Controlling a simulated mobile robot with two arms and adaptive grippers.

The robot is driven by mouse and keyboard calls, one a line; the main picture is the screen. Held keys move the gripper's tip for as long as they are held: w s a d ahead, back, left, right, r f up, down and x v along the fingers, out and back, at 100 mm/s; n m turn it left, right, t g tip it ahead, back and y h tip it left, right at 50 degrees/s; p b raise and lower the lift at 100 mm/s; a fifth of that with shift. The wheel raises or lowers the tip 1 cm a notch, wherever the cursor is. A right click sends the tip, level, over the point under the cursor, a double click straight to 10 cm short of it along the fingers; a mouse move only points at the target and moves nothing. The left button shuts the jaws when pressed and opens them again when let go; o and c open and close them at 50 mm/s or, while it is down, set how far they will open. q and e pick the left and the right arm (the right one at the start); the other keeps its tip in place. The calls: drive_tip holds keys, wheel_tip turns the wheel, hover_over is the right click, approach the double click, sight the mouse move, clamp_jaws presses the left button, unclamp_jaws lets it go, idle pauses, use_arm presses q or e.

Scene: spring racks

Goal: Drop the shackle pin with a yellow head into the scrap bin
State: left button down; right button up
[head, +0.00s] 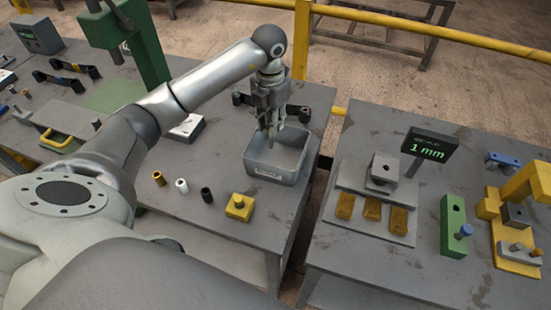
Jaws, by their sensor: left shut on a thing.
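The scrap bin (286,179) is a grey open box with a small label on its front wall, standing on the middle table. My left gripper (271,131) points down over the bin, with its fingertips near the height of the rim. It is shut on a thin thing, most likely the shackle pin, of which only a small dark part can be made out between the fingers. No yellow head can be made out there. The inside of the bin that shows looks bare. My right gripper is not in view.
Brass (158,178), white (181,186) and black (206,195) bushings and a yellow block (239,207) stand in front of the bin. A dark bracket lies behind it. The right table holds a display (430,146), a green block (453,225) and a yellow fixture (488,205).

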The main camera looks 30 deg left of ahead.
use_arm(q)
drive_tip(key=shift+f+b, duration=0.75)
drive_tip(key=shift+f, duration=0.85)
drive_tip(key=c, duration=1.4)
unclamp_jaws()
drive_tip(key=shift+c, duration=0.2)
drive_tip(key=shift+o, duration=1.3)
drive_tip(key=shift+r, duration=0.4)
wheel_tip(320, 180, up, 11)
drive_tip(key=shift+r, duration=0.15)
